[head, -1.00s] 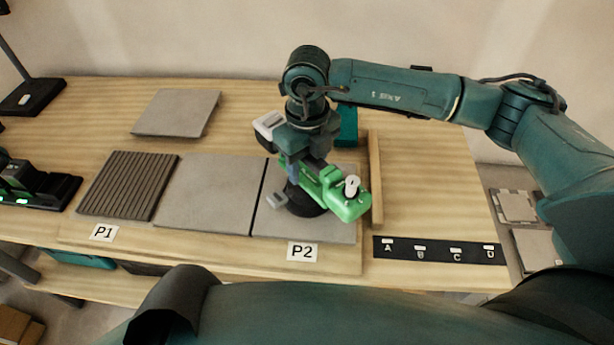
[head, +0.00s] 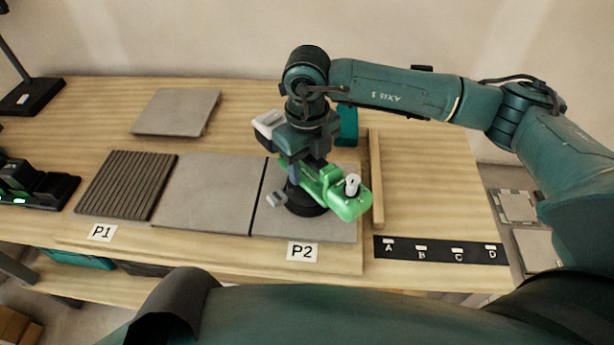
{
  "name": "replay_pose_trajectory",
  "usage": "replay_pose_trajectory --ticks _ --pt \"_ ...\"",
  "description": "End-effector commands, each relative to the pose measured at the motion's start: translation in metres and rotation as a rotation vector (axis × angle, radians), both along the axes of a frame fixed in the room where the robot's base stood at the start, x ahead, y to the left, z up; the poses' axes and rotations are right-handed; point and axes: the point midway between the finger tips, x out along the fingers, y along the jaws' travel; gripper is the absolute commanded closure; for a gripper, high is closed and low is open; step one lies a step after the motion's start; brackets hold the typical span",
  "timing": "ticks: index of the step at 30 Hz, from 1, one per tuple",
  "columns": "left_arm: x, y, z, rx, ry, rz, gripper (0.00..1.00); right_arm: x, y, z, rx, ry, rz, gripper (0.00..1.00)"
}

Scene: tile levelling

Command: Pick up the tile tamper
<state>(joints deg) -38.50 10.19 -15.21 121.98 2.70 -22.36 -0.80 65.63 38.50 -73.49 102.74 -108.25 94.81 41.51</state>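The green tile tamper (head: 346,203) stands on the grey tile at P2 (head: 335,229). It has a round black base (head: 306,205) and a small white knob on its right end. My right gripper (head: 292,178) is down over the left part of the tamper, reaching in from above. My wrist hides part of the tamper and the fingertips, so I cannot tell whether the fingers are closed on it. The tamper's base appears to be on the tile. My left gripper is out of view.
A grey tile (head: 213,192) and a ribbed dark tile (head: 126,185) lie left of P2. A loose tile (head: 176,112) lies behind them. A wooden strip (head: 376,180) stands just right of the tamper. A black strip marked A to D (head: 440,256) lies front right.

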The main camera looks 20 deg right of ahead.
Motion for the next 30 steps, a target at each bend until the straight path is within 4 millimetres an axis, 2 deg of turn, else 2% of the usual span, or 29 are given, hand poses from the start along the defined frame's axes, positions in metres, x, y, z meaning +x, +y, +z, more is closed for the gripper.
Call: replay_pose_trajectory --ticks 1,11,17,22,23,30 --pt "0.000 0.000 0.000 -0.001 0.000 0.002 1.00 0.000 0.000 0.000 0.000 0.000 0.000 0.60" --pt "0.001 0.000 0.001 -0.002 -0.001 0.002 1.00 0.001 0.000 0.002 0.003 -0.004 0.000 0.86" --pt "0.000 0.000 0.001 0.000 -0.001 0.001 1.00 0.001 0.000 0.002 0.002 -0.005 0.000 0.86" --pt "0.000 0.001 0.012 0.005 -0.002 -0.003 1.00 0.001 0.000 0.012 0.001 -0.004 0.000 0.86" --pt "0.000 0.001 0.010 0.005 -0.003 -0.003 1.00 0.002 0.000 0.013 0.002 -0.007 0.000 0.86" --pt "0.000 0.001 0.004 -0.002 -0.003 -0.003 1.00 0.002 0.001 0.057 0.003 -0.009 0.002 0.86"
